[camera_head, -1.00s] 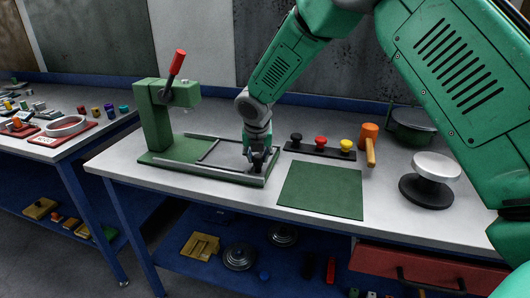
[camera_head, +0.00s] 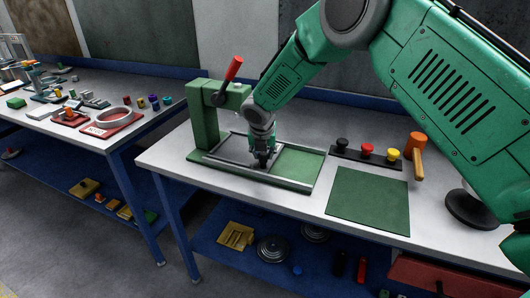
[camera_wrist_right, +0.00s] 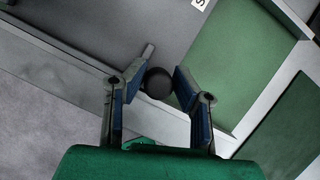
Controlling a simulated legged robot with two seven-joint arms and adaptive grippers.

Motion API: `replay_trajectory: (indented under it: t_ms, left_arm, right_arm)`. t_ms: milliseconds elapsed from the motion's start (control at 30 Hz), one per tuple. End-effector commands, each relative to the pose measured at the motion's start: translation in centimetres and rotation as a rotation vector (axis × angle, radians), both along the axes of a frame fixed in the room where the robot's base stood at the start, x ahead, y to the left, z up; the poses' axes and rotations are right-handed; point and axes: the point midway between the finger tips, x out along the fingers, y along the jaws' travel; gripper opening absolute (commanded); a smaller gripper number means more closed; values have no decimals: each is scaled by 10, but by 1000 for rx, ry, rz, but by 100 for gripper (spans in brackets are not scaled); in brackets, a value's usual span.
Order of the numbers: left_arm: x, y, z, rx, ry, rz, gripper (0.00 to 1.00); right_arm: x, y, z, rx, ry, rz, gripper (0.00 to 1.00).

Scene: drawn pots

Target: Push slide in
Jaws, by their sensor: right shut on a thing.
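The green press (camera_head: 207,118) stands upright on its green base (camera_head: 301,163), with a red-handled lever (camera_head: 233,68) at its top. The flat grey slide (camera_head: 236,149) lies between the base's rails, at the left part of the base under the press head; it shows as a grey plate in the wrist view (camera_wrist_right: 115,25). My right gripper (camera_head: 262,161) is low over the slide's right end. In the wrist view its fingers (camera_wrist_right: 160,82) are shut around the slide's round black knob (camera_wrist_right: 158,84). Bare green base shows right of the slide. My left gripper is out of view.
A green mat (camera_head: 367,201) lies right of the press. Behind it is a strip with black, red and yellow buttons (camera_head: 367,151), beside an orange-headed mallet (camera_head: 416,150). A dark round base (camera_head: 470,208) is partly hidden by my arm. A cluttered table (camera_head: 60,135) stands left.

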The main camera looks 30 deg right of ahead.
Motion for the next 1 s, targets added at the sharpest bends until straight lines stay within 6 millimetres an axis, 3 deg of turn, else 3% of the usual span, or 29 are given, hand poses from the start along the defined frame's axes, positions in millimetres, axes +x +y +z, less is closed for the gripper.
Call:
replay_trajectory:
  t_ms: [67, 100, 167, 733, 867, 1000]
  left_arm:
    - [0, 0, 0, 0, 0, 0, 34]
    - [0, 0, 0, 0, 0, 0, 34]
    - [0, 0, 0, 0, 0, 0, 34]
    - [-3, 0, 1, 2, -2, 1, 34]
    - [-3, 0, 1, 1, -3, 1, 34]
    - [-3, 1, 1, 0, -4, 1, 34]
  right_arm:
    - [3, 0, 2, -1, -9, 1, 0]
    - [4, 1, 2, -2, -8, 1, 27]
    - [4, 1, 2, -4, -8, 1, 44]
    - [0, -4, 3, -4, -2, -3, 44]
    - [-4, 0, 15, -5, -4, -2, 44]
    - [-13, 7, 42, -7, -6, -1, 44]
